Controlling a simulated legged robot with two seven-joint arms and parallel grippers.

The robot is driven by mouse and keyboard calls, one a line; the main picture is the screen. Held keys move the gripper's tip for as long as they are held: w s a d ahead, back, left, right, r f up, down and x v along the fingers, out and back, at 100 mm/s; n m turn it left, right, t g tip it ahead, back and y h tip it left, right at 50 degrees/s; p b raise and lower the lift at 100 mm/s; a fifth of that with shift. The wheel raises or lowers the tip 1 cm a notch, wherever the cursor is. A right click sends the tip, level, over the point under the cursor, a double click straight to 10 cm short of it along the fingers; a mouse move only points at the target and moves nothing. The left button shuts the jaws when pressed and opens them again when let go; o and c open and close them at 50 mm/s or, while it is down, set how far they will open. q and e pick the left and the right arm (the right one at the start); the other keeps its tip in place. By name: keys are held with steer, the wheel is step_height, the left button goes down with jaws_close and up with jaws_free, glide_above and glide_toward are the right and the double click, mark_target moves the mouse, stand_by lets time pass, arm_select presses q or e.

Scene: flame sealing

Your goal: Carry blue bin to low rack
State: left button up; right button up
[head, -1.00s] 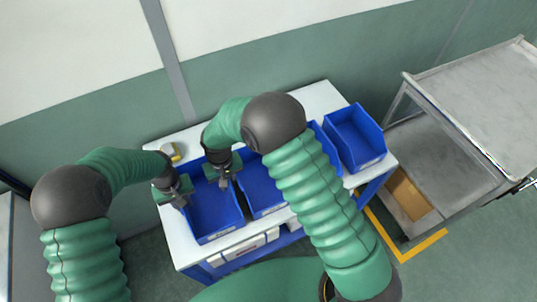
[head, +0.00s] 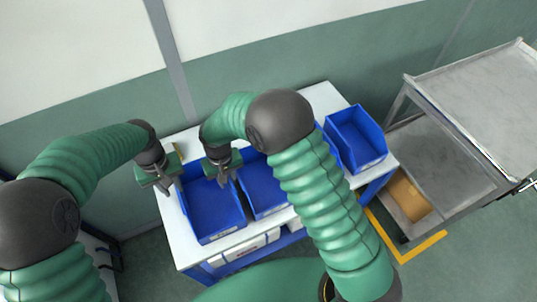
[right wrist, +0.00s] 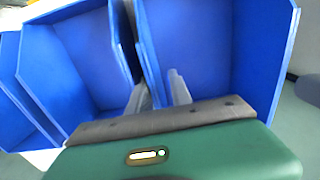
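Several blue bins stand in a row on a white table. The leftmost blue bin (head: 213,218) is empty. My right gripper (head: 223,183) is low over the side wall between this bin and the neighbouring blue bin (head: 262,192). In the right wrist view its two fingers (right wrist: 161,88) are apart, with a bin wall between them. My left gripper (head: 166,190) is at the leftmost bin's left side, above the table edge; its finger gap is too small to judge. The low rack may be the grey metal cart (head: 440,165) at right, with a lower shelf.
Another blue bin (head: 355,139) stands at the table's right end. A cardboard box (head: 407,196) sits on the cart's lower shelf. The cart's top (head: 485,95) is bare. Yellow floor tape (head: 420,246) runs by the cart. My right arm hides part of the table.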

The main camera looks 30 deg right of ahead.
steer(key=r, duration=0.9)
steer(key=shift+d+r, duration=0.2)
steer(key=shift+d, duration=0.1)
steer(key=shift+s, duration=0.1)
